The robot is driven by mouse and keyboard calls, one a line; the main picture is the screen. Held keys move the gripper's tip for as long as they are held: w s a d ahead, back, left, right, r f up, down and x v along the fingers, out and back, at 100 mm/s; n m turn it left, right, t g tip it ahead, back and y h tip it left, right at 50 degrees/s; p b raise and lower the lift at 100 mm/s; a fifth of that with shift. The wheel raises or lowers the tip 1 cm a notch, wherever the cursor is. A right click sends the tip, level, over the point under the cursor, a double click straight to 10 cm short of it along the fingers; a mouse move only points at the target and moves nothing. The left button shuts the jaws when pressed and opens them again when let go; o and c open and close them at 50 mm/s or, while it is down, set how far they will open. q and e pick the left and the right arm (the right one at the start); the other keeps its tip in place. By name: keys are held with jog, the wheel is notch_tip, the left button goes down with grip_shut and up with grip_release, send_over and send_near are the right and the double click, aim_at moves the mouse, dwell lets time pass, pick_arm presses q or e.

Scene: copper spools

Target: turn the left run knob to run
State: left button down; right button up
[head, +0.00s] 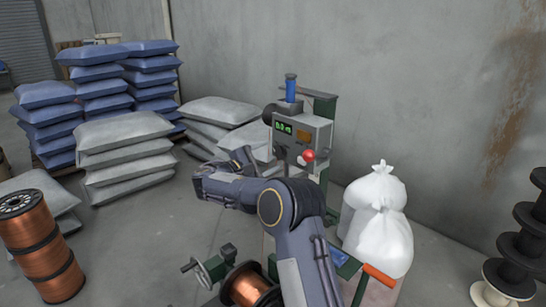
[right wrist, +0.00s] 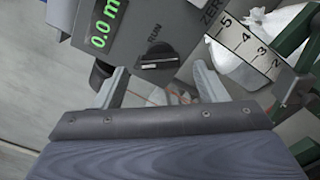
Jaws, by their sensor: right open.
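The run knob (right wrist: 157,60) is a dark knob on the grey control box, below the word RUN in the right wrist view. Its bar lies nearly level in the picture, not pointing up at RUN. The grey control box (head: 318,134) with a green display reading 0.0 m stands at the middle of the head view; I cannot make out the knob clearly there. My right gripper (right wrist: 160,78) is open and empty, its two fingers on either side of the knob's line and apparently short of it. In the head view, my right gripper (head: 243,156) is left of the box. My left gripper is not in view.
A red button (head: 308,156) sits on the box's front. A measuring scale (right wrist: 248,44) is right of the knob. White sacks (head: 380,225) stand right of the machine. A copper spool (head: 250,287) lies below my arm. Stacked bags (head: 125,150) fill the left.

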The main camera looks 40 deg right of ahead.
aim_at(278, 152)
jog(key=shift+w+d, duration=0.15)
jog(key=shift+d, duration=1.3)
